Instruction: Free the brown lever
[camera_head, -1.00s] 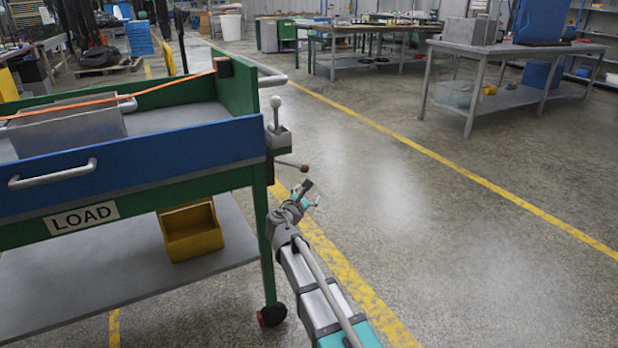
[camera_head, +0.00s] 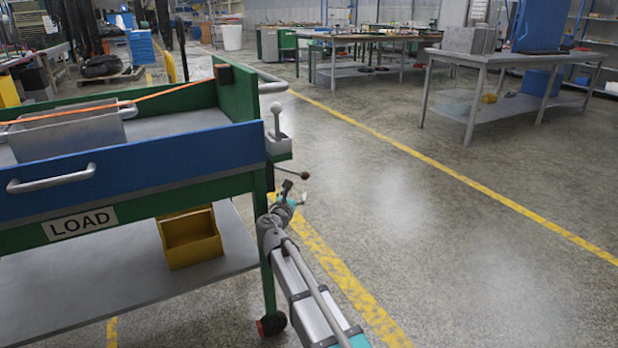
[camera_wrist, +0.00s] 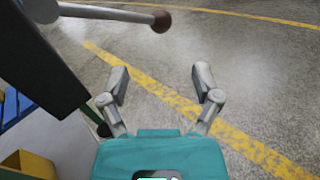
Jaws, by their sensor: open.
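The brown lever is a thin metal rod with a brown ball knob (camera_head: 305,175), sticking out to the right from the cart's corner post below a grey bracket. In the wrist view its knob (camera_wrist: 161,21) is at the top, beyond my fingers, and its rod runs left to a grey hub. My gripper (camera_head: 296,192) is just below the knob in the head view. In the wrist view its two fingers (camera_wrist: 161,75) are spread, with only floor showing between them. They look apart from the lever. No hose shows on the lever.
A green and blue cart (camera_head: 165,165) marked LOAD stands at the left, with an upright ball-topped grey lever (camera_head: 277,118) on its corner. An orange strap (camera_head: 165,93) crosses its top. A yellow bin (camera_head: 191,240) sits on its lower shelf. The floor to the right is clear.

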